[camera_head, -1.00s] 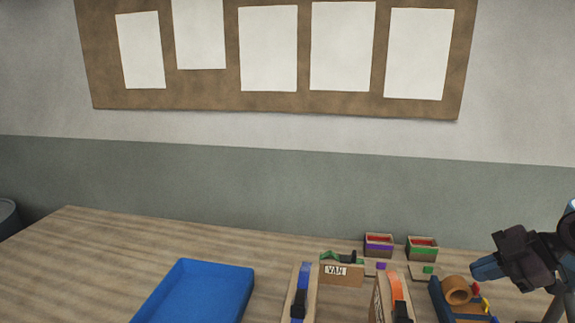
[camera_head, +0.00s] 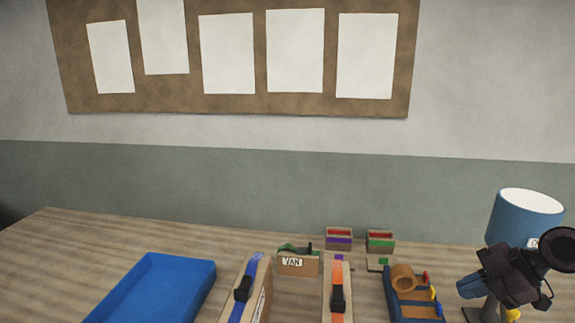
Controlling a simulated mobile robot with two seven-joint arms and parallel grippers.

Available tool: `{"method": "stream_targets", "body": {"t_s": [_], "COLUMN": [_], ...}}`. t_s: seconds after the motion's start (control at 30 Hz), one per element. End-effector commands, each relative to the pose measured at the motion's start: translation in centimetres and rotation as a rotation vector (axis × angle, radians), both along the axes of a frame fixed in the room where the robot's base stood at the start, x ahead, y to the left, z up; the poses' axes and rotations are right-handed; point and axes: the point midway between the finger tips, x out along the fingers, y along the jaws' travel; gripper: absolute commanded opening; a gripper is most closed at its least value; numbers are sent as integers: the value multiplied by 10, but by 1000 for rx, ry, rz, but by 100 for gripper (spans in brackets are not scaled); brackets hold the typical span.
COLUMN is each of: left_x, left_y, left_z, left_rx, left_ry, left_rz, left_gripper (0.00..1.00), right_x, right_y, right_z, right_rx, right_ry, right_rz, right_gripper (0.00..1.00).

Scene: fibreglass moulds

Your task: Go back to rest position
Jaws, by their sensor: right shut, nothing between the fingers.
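My right gripper (camera_head: 474,286) is at the lower right, above the table and to the right of a blue holder (camera_head: 416,313) with a roll of brown tape (camera_head: 403,277). Its fingers are blue and point left. They are shut and hold nothing. My left gripper is not in view.
The wooden table (camera_head: 75,255) bears a blue tray (camera_head: 150,289), a mould with a blue strip (camera_head: 245,284), a mould with an orange strip (camera_head: 338,279), a box labelled VAN (camera_head: 297,263) and two small bins (camera_head: 380,240). A blue cylinder (camera_head: 522,215) stands close behind my right gripper.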

Motion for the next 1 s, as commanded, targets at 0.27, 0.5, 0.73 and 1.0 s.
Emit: {"method": "stream_targets", "body": {"t_s": [0.27, 0.5, 0.73, 1.0], "left_x": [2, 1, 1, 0], "left_y": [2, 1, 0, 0], "left_z": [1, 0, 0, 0], "left_rx": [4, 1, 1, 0], "left_ry": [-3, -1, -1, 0], "left_rz": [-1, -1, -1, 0], "left_gripper": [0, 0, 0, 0], "right_x": [-35, -80, -121, -164], "right_y": [28, 63, 91, 108], "right_z": [-68, -133, -173, -192], "right_rx": [-28, -67, -99, -115], "right_ry": [108, 214, 298, 386], "right_rz": [-45, -178, -401, -776], "right_gripper": [0, 0, 0, 0]}}
